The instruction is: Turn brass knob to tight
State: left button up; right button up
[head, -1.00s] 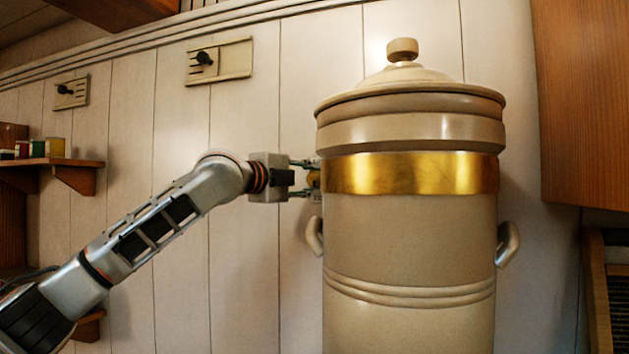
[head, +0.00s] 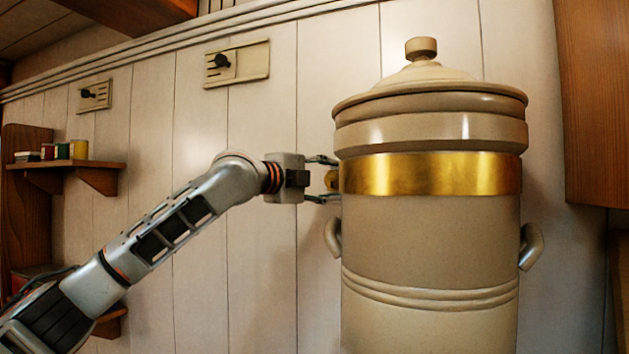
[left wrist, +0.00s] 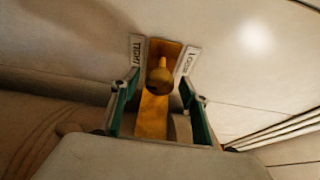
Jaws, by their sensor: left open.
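A tall beige lidded crock (head: 430,235) carries a brass band (head: 432,174). The brass knob (head: 332,180) shows as a small gold piece at the crock's left side. In the left wrist view the knob (left wrist: 159,76) has a rounded end, in front of a brass strip. A TIGHT label (left wrist: 136,62) is left of it and a LOOSE label (left wrist: 190,62) right of it. My left gripper (head: 330,179) is open, its fingers on either side of the knob. I cannot tell whether they touch it, or which setting it points to. My right gripper is not in view.
The crock has side handles, one (head: 333,237) just below my left gripper. A plank wall stands behind, with two latch-like plates (head: 237,65) up left. A shelf (head: 72,165) with small jars is at left. A wooden cabinet (head: 592,105) is at right.

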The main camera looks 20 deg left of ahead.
pick_arm(q)
jog(key=v, duration=1.1)
jog(key=shift+s, duration=0.15)
jog(key=shift+a, duration=0.1)
